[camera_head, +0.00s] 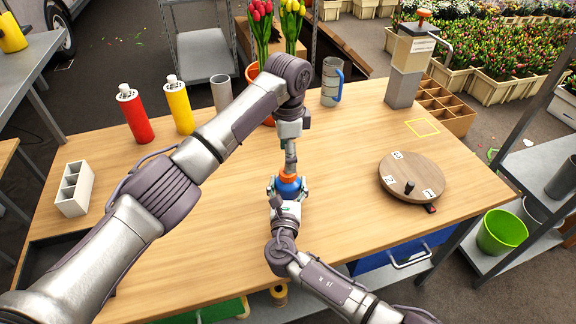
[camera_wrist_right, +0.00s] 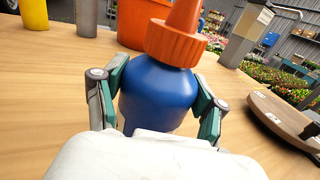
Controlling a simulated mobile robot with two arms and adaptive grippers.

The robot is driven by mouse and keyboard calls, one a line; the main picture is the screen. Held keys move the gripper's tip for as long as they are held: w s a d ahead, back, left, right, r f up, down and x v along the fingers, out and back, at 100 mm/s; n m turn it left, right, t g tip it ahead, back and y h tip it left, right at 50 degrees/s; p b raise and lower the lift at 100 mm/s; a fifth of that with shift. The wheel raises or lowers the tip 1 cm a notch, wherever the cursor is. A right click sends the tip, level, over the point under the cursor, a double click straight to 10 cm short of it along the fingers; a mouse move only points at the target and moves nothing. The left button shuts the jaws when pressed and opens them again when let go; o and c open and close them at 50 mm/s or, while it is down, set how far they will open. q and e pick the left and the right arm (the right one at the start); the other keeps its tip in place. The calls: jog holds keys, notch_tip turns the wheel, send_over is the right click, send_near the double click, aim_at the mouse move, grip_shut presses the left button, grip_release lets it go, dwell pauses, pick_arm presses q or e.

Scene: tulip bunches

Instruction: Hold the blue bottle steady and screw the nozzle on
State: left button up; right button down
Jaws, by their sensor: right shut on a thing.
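The blue bottle (camera_head: 289,188) stands upright on the wooden table. It also fills the middle of the right wrist view (camera_wrist_right: 158,95). The orange nozzle (camera_head: 288,175) sits on the bottle's neck; its ribbed collar and cone show in the right wrist view (camera_wrist_right: 177,42), with the tip cut off by the frame. My right gripper (camera_head: 287,187) is shut on the bottle, one finger on each side of its body. My left gripper (camera_head: 291,155) points down directly above the nozzle. Its fingertips are too small to tell whether they touch or grip the nozzle.
A red bottle (camera_head: 134,114) and a yellow bottle (camera_head: 179,106) stand at the back left. A white compartment box (camera_head: 74,189) is at the left edge. A round wooden turntable (camera_head: 412,173) is at the right. A grey-blue mug (camera_head: 331,83) stands behind the grippers.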

pick_arm(q)
notch_tip(320, 180, up, 7)
jog(key=shift+f, duration=0.15)
pick_arm(e)
grip_release()
dwell(0.4)
jog(key=s, duration=1.2)
jog(key=shift+a, duration=0.35)
